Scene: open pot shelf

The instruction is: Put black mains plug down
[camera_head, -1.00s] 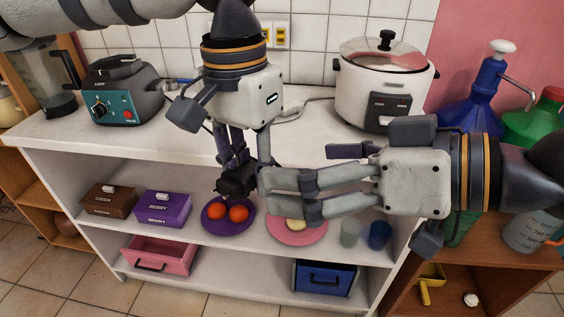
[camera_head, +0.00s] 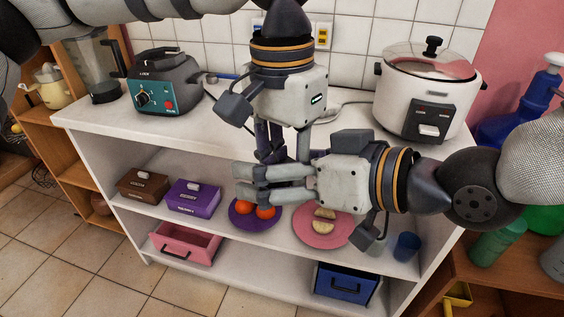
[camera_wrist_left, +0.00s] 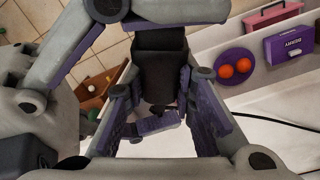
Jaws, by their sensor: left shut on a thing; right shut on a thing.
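The black mains plug (camera_wrist_left: 160,65) shows in the left wrist view as a dark block between the left gripper's fingers. In the head view it is hidden behind my right gripper. My left gripper (camera_wrist_left: 160,105) points down in front of the counter and is shut on the plug; its fingertips are partly covered in the head view. My right gripper (camera_head: 240,182) reaches in from the right, lying across the left fingertips. It is shut, apparently on the same plug, though the contact is hidden. A black cable (camera_wrist_left: 270,118) runs off right in the wrist view.
The purple plate (camera_head: 240,222) with oranges and the pink plate (camera_head: 310,238) sit on the shelf below. Brown (camera_head: 143,184) and purple (camera_head: 193,197) boxes stand left. The rice cooker (camera_head: 400,95) and blender base (camera_head: 165,92) flank clear countertop (camera_head: 180,133).

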